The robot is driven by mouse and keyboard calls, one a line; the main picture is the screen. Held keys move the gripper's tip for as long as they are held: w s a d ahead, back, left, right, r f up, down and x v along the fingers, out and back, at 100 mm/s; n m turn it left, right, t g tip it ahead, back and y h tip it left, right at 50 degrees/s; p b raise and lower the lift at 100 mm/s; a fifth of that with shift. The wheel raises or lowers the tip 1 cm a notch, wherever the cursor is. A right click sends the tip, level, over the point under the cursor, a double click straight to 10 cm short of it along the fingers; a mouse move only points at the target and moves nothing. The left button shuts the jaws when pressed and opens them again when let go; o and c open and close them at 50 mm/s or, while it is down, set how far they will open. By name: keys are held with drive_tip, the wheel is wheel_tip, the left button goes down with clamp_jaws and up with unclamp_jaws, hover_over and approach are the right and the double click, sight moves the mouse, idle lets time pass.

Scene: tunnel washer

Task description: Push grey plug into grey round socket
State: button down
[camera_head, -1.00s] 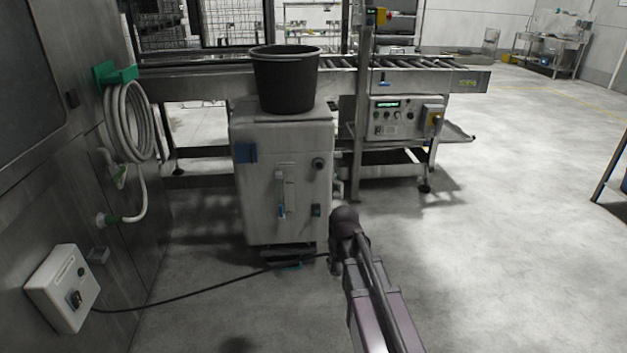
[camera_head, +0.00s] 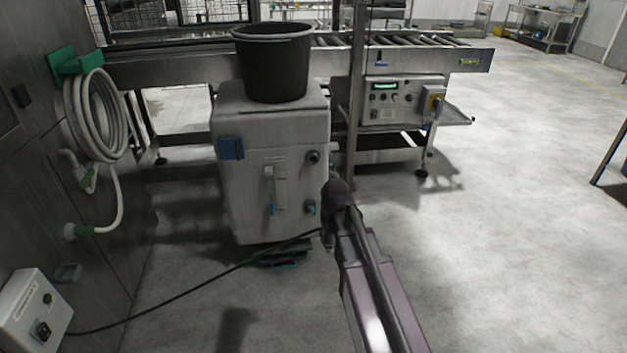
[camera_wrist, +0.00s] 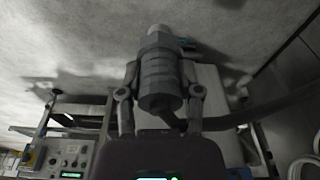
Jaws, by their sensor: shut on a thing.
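My gripper (camera_wrist: 160,78) is shut on the grey plug (camera_wrist: 157,75), a ribbed cylinder with a lighter tip, in the wrist view. The plug's dark cable (camera_wrist: 240,118) runs off to the right. In the head view the cable (camera_head: 190,289) hangs from near my wrist to a grey-white wall box (camera_head: 33,310) at lower left. My arm hides the plug there, in front of the white cabinet's lower right. A dark grey round fitting (camera_head: 313,157) sits at the cabinet's upper right front; I cannot tell surely that it is the round socket. Another small fitting (camera_head: 311,207) is below it.
The white cabinet (camera_head: 250,200) carries a black bucket (camera_head: 272,70). A blue square fitting (camera_head: 230,148) is at its upper left. A roller conveyor (camera_head: 420,60) and control panel (camera_head: 400,97) stand behind. A coiled hose (camera_head: 97,115) hangs at left.

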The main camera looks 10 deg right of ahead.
drive_tip(key=shift+w, duration=0.4)
drive_tip(key=shift+a, duration=0.1)
drive_tip(key=shift+w, duration=0.1)
drive_tip(key=shift+a, duration=0.1)
drive_tip(key=w+f+t+b, duration=0.45)
drive_tip(key=w+b, duration=0.35)
drive_tip(key=w, duration=0.4)
drive_tip(key=w+d+r+m+t+b, duration=0.1)
drive_tip(key=w+d+r+t+b, duration=0.1)
drive_tip(key=w+r+t+b, duration=0.4)
drive_tip(key=shift+w+m+t+h+b, duration=0.3)
drive_tip(key=shift+w+t+b, duration=2.45)
drive_tip(key=shift+t, duration=1)
drive_tip(key=shift+s, duration=0.2)
